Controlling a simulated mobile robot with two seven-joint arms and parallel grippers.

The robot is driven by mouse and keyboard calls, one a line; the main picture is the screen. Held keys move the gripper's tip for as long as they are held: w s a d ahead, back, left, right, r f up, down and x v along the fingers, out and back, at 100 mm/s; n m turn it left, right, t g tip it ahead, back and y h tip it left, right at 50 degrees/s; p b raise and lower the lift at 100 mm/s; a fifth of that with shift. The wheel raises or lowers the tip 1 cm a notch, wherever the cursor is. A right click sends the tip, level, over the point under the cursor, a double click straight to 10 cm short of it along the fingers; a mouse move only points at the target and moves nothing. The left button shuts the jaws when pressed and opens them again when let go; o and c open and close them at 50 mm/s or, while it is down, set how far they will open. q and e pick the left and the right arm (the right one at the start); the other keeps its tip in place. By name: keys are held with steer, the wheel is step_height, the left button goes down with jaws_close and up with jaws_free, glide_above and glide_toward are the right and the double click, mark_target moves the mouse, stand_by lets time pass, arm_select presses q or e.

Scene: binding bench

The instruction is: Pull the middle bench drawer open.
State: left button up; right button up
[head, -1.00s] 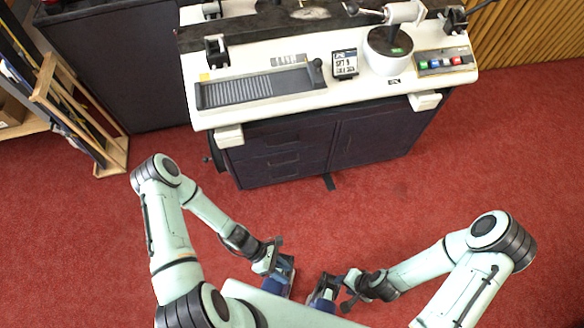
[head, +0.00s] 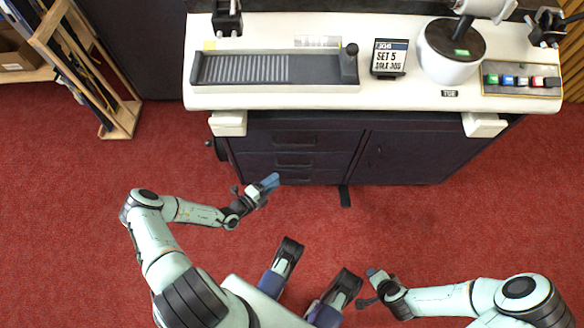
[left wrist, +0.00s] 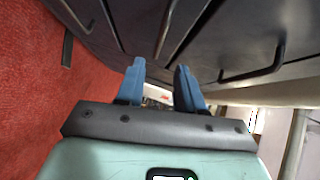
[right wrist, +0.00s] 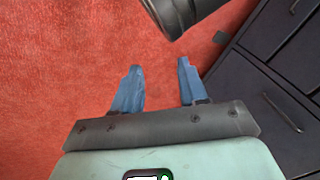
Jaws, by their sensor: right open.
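The dark bench has a stack of three drawers at its left. The middle drawer (head: 256,160) appears shut, with a dark bar handle. In the left wrist view its handle (left wrist: 166,28) stands ahead of my fingers, between two other handles. My left gripper (head: 270,182) is just in front of the lower drawers. Its blue fingers (left wrist: 157,85) are apart, with nothing seen between them, and they do not appear to touch a handle. My right gripper (head: 372,275) is open and empty over the floor, well back from the bench; its fingers also show in the right wrist view (right wrist: 158,85).
A cupboard door (head: 410,157) is right of the drawers. The white bench top (head: 290,100) overhangs them, with white blocks (head: 228,123) below its edge. A dark knob (head: 210,143) sticks out at the left side. A wooden rack (head: 122,115) stands farther left. Red carpet ahead is clear.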

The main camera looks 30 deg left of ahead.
arm_select(q)
steer(key=b+x, duration=0.2)
steer(key=x, duration=0.7)
steer(key=shift+w, duration=0.15)
arm_select(e)
steer(key=s+f+g, duration=0.1)
steer(key=s+f, duration=0.3)
steer(key=shift+s+d+f+g, duration=0.2)
steer(key=shift+d+g, duration=0.1)
steer(key=shift+d, duration=0.1)
arm_select(q)
steer(key=shift+d, duration=0.1)
jaws_close()
